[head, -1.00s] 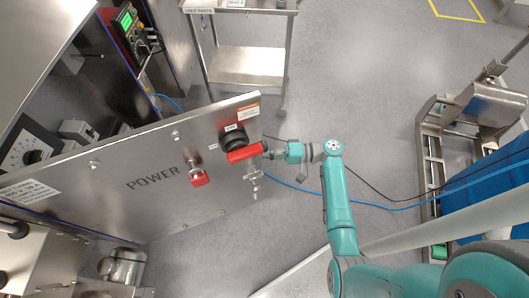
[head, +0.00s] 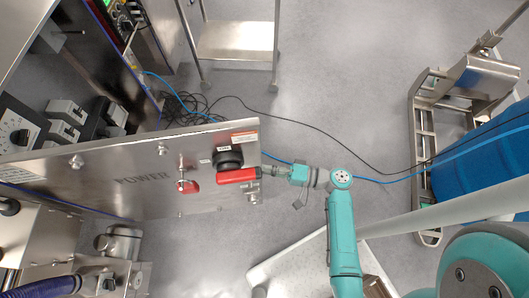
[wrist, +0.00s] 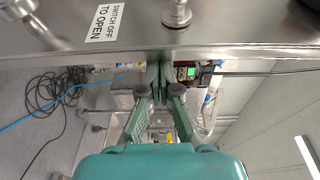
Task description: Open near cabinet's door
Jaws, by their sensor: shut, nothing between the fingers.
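The cabinet door (head: 100,188) is a steel panel marked POWER, standing ajar in the head view. A black rotary switch with a red handle (head: 238,176) sits near its right end, and a smaller red latch (head: 188,186) sits left of that. My gripper (head: 268,172) is shut and empty at the door's right edge, just right of the red handle. In the wrist view its closed fingertips (wrist: 159,73) reach the edge of the steel panel (wrist: 235,35), which bears a "SWITCH OFF TO OPEN" label. Whether the fingertips touch the door is unclear.
Behind the door, the cabinet interior shows several grey breakers (head: 65,120). A steel cart (head: 238,40) stands at the back. Cables (head: 195,105) lie on the floor. A metal frame (head: 425,140) and blue barrel (head: 490,160) stand at the right. Floor between is mostly open.

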